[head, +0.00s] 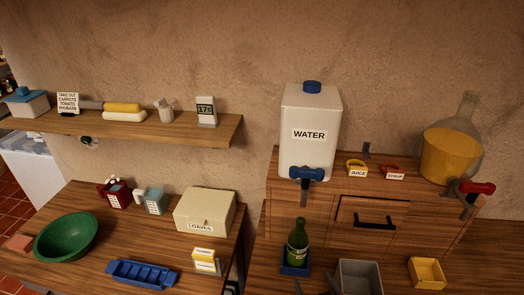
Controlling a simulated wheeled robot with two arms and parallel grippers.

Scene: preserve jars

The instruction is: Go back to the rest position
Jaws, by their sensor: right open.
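My right gripper (314,285) shows only by its fingertips at the bottom edge of the head view. The two dark fingers stand apart with nothing between them. They are in front of the green bottle (297,243) in its blue holder (293,270) and beside the grey bin (360,278). The rest of the right arm is out of the frame. My left gripper does not show.
A white water dispenser (312,110) and a flask of orange liquid (447,155) stand on the drawer cabinet (372,225). A yellow box (427,272) is right of the bin. The left table holds a green bowl (66,238), blue tray (142,273) and loaves box (204,210).

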